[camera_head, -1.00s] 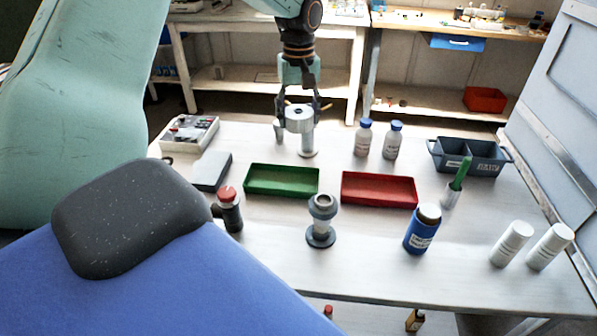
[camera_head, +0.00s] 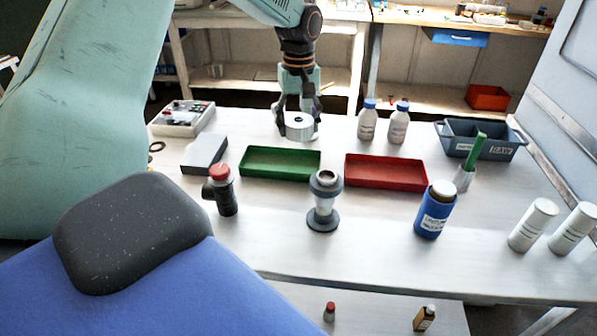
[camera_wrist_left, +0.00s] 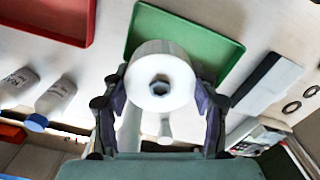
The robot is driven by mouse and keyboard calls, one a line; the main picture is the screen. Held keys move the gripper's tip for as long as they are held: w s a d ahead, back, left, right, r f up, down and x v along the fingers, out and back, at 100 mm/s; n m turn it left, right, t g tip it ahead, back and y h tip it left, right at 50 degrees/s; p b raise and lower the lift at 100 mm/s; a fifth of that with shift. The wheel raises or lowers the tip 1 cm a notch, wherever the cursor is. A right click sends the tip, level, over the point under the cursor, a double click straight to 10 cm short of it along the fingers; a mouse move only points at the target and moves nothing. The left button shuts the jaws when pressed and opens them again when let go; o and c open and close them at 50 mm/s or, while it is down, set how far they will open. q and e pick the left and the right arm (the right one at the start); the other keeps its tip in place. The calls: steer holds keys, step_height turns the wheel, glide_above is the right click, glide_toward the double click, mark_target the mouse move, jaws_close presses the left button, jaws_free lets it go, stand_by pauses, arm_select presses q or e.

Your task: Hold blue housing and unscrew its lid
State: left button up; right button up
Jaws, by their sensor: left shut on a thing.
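The blue housing (camera_head: 434,214) stands upright on the table at the right of the head view, with a white label and a pale round top (camera_head: 443,191). No gripper touches it. My left gripper (camera_head: 299,126) is at the back of the table, behind the green tray. It is shut on a white round piece, which shows in the wrist view (camera_wrist_left: 160,76) as a thick disc with a dark hole in its middle. Whether this piece touches anything beneath it I cannot tell. My right gripper is not in view.
Two white cylinders (camera_head: 533,225) stand right of the housing. A grey bin (camera_head: 515,144) and blue-capped bottles (camera_head: 367,125) stand behind.

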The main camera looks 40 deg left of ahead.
arm_select(q)
glide_above(299, 168)
step_height(299, 168, down, 6)
steer(key=shift+r+b, duration=0.25)
steer(key=shift+b, duration=0.2)
steer(key=shift+f, duration=0.6)
step_height(299, 168, down, 3)
steer(key=shift+s+r+b, duration=0.1)
steer(key=shift+s+b, duration=0.05)
steer(key=shift+b, duration=0.25)
steer(key=shift+w+f, duration=0.2)
steer(key=shift+f, duration=0.1)
steer(key=shift+s, duration=0.1)
steer(key=o, duration=1)
steer(key=shift+f, duration=0.15)
